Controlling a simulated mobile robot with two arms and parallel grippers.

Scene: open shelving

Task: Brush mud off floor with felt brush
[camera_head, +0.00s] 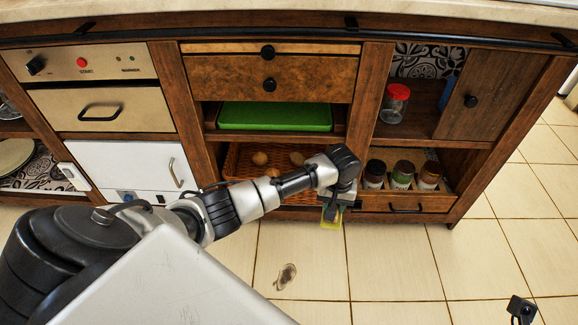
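A small brown mud patch (286,277) lies on the tiled floor in front of the cabinet. My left arm reaches across the middle of the head view. My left gripper (334,207) points down near the cabinet's lower edge, above and right of the mud in the picture. It appears shut on a small yellow-green piece, which I take to be the felt brush (331,222). The fingers hide most of the brush, and it is apart from the mud. A small dark part at the bottom right edge looks like my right gripper (522,309); its fingers are not clear.
A wooden cabinet (360,120) runs across the back, with a green tray (275,117), a wicker basket (236,163), a red-lidded jar (395,103) and several spice jars (402,175). Open floor tiles (400,265) lie right of the mud.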

